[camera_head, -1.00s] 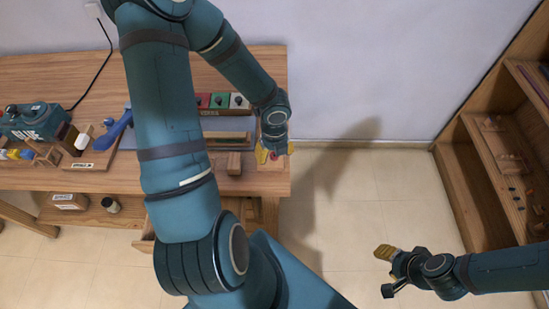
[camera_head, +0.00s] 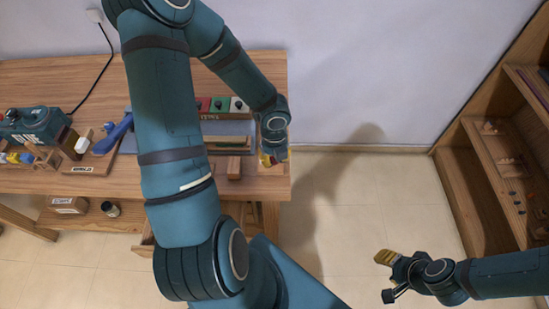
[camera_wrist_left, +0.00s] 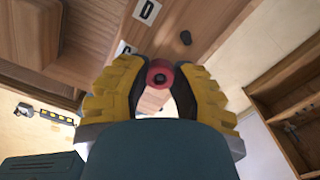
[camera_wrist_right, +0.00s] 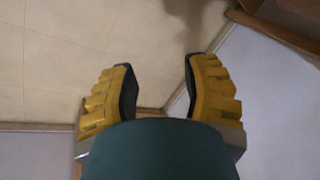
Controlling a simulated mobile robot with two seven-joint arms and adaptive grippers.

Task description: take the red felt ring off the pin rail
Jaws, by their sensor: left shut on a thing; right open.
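The red felt ring (camera_wrist_left: 160,74) is between the yellow-padded fingers of my left gripper (camera_wrist_left: 157,80) in the left wrist view. The fingers are shut on its sides. A dark round spot shows in the ring's middle; I cannot tell whether a pin is inside it. The wooden pin rail (camera_wrist_left: 205,20) lies beyond, with a bare dark pin (camera_wrist_left: 186,38) and a label "D" (camera_wrist_left: 147,11). In the head view my left gripper (camera_head: 268,161) is at the bench's right end. My right gripper (camera_head: 386,257) is open and empty over the floor, also in its wrist view (camera_wrist_right: 158,85).
The bench (camera_head: 70,180) carries a wooden block (camera_head: 234,167), red, green and white boxes (camera_head: 220,104) and a dark teal machine (camera_head: 35,124). A wooden shelf unit (camera_head: 470,140) stands at the right. The floor between is clear.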

